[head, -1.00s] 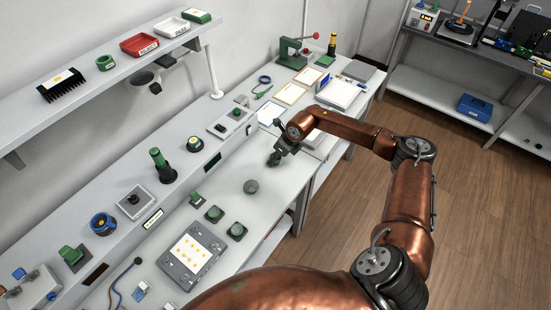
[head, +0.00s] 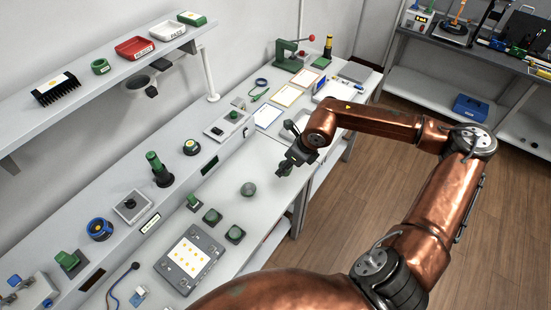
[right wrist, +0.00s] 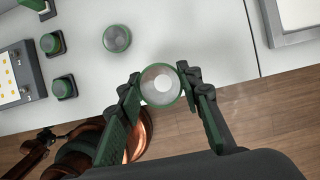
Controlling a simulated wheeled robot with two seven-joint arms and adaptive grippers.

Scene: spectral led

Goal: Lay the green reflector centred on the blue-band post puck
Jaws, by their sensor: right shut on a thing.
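My right gripper (head: 283,168) is over the front edge of the bench, above its surface. In the right wrist view its two fingers (right wrist: 160,84) are shut on a round green-rimmed reflector (right wrist: 160,85) with a pale grey face. In the head view the held reflector is too small and hidden to make out. A round blue-banded puck (head: 101,229), which looks like the blue-band post puck, sits on the raised back ledge at left, well apart from the gripper. My left gripper is not in view.
A grey, green-rimmed disc (head: 248,189) lies on the bench near the gripper. Several green-topped blocks (head: 212,216) and a grey panel with yellow dots (head: 190,258) stand left of it. A dark green post (head: 157,168) rises from the ledge. A shelf (head: 75,110) overhangs the back.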

